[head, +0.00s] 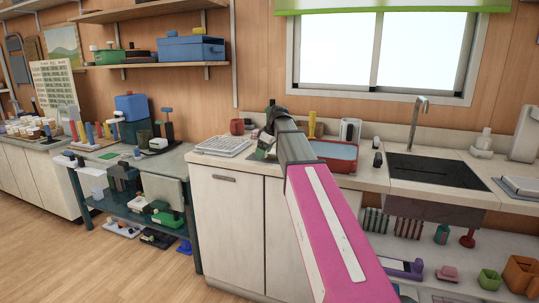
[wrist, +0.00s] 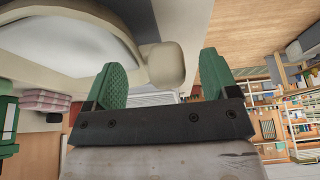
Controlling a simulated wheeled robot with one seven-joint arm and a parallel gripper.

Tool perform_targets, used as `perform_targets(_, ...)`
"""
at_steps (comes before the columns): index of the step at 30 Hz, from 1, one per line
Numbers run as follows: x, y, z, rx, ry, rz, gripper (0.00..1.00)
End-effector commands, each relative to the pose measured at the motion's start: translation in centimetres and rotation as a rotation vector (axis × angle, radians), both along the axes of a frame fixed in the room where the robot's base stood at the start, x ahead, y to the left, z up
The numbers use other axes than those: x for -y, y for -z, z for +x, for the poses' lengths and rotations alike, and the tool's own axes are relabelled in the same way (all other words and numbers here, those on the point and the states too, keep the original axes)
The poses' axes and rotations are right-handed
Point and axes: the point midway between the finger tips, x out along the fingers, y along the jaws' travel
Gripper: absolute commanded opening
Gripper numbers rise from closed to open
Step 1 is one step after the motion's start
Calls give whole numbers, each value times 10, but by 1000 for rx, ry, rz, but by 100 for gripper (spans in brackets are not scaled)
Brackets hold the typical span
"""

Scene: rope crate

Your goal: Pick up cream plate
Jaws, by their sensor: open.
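I cannot make out a cream plate for certain in either view. My gripper (wrist: 161,62) is open, with its two green fingers apart in the wrist view. A cream rounded block (wrist: 166,66) shows between and beyond the fingers; I cannot tell whether it touches them. A large pale, round-edged shape (wrist: 65,35) fills the upper left of the wrist view, close to the left finger. In the head view my gripper (head: 264,148) is over the counter left of the blue basin, and my pink arm hides part of the counter.
A white ridged rack (head: 223,146) lies on the counter (head: 207,162) left of my gripper. Several objects stand along the counter's back. A green-framed table (head: 98,154) at left is crowded. The floor at left is clear.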

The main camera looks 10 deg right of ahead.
Motion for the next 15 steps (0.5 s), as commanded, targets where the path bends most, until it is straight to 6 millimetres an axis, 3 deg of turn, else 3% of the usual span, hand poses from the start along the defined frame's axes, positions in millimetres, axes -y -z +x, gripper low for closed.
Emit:
perform_targets(3, -3, 12, 2, -2, 1, 0, 80)
perform_targets(10, -4, 13, 3, -1, 1, -1, 80)
perform_targets(15, -4, 12, 3, -1, 1, -1, 24)
